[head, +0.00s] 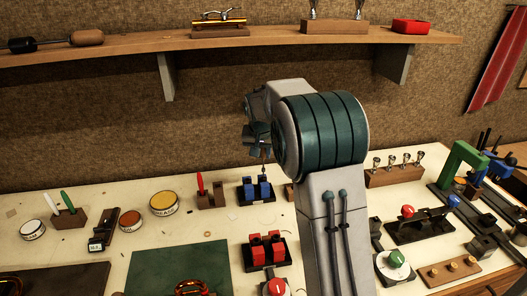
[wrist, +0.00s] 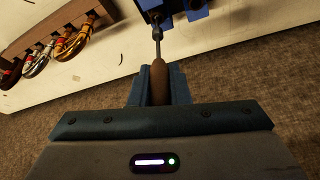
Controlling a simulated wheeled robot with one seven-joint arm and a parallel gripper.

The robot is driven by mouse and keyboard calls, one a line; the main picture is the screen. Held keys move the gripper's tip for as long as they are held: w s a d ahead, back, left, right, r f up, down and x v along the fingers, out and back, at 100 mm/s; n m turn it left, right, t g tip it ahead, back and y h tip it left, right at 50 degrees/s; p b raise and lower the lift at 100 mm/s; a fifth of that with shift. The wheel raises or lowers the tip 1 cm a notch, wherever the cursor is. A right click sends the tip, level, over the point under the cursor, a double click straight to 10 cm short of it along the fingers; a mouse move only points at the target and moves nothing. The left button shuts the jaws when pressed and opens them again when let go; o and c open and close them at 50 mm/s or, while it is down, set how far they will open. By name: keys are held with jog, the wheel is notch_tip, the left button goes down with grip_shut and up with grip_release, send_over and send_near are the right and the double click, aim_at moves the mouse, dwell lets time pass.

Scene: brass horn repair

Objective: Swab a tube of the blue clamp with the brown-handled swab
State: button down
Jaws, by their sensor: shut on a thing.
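My gripper (head: 258,137) is above the blue clamp (head: 256,189) at the middle of the bench. In the wrist view the gripper (wrist: 158,85) is shut on the brown handle of the swab (wrist: 160,80). The swab's thin dark shaft points away from my gripper toward the blue clamp (wrist: 192,12), at the top edge of that view. In the head view the shaft hangs down over the clamp. I cannot tell whether its end is inside a tube or just beside one.
A red clamp (head: 267,250) stands in front of the blue one. A wooden block with a red-handled tool (head: 201,184) and a yellow tin (head: 163,203) stand to the left. A rack of mouthpieces (head: 393,174) stands right. The shelf (head: 120,44) runs above the bench.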

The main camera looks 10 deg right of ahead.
jog(key=shift+f+b, duration=0.5)
jog(key=shift+f, duration=0.4)
jog(key=shift+r, duration=0.2)
jog(key=shift+r+p, duration=1.4)
jog(key=shift+r, duration=0.5)
jog(key=shift+r+p, duration=1.6)
jog(key=shift+r, duration=0.7)
jog(key=shift+f, duration=0.1)
